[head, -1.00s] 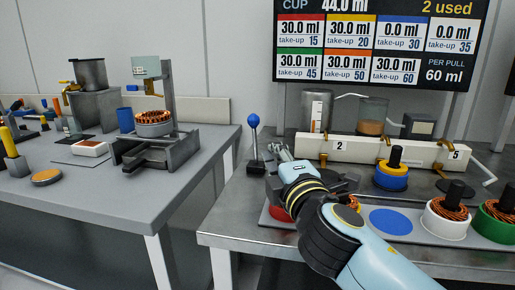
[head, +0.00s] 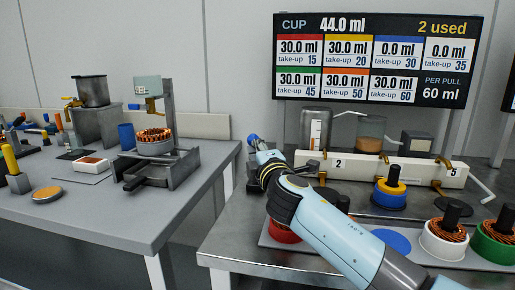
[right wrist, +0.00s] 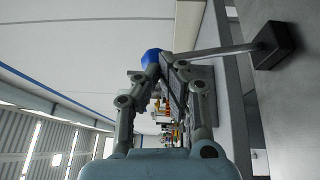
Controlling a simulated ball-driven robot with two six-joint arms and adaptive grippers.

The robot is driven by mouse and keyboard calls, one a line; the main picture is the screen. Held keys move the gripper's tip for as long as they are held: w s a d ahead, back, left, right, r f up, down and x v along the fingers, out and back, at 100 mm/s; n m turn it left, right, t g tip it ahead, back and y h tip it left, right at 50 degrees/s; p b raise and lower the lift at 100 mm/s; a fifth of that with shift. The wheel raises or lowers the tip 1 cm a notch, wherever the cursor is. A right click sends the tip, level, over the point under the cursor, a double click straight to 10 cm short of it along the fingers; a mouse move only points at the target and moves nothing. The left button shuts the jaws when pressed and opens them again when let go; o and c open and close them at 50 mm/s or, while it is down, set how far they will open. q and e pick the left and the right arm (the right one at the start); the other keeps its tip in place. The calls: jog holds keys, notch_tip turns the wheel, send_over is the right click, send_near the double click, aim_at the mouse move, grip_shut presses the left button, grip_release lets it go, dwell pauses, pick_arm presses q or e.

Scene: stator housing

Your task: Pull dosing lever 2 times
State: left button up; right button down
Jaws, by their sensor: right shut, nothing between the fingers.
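The dosing lever has a blue ball knob (head: 253,138) on a thin rod and stands at the left end of the metal bench. In the right wrist view the blue ball (right wrist: 151,56), rod and dark base (right wrist: 273,45) show, with the ball partly behind the fingertips. My right gripper (head: 261,150) is shut and empty, at the lever just below the knob. Its fingers (right wrist: 163,66) also show in the right wrist view; whether they touch the ball I cannot tell. The arm hides most of the rod in the head view. My left gripper is out of view.
A display (head: 376,62) reads cup 44.0 ml and 60 ml per pull. A white manifold (head: 400,168) and a measuring cup (head: 316,132) stand right of the lever. Several coloured stators stand at the front right. A grey table (head: 110,212) stands left, across a gap.

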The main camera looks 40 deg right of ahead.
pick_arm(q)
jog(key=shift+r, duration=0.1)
pick_arm(e)
jog(key=shift+r, duration=0.1)
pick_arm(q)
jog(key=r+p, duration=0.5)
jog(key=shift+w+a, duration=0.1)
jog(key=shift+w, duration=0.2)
pick_arm(e)
jog(key=w+d, duration=0.1)
jog(key=w+d+r+g, duration=0.1)
jog(key=shift+w+d+r+m+y, duration=0.1)
jog(key=shift+w+d+m+y, duration=0.05)
jog(key=shift+d+m+y, duration=0.2)
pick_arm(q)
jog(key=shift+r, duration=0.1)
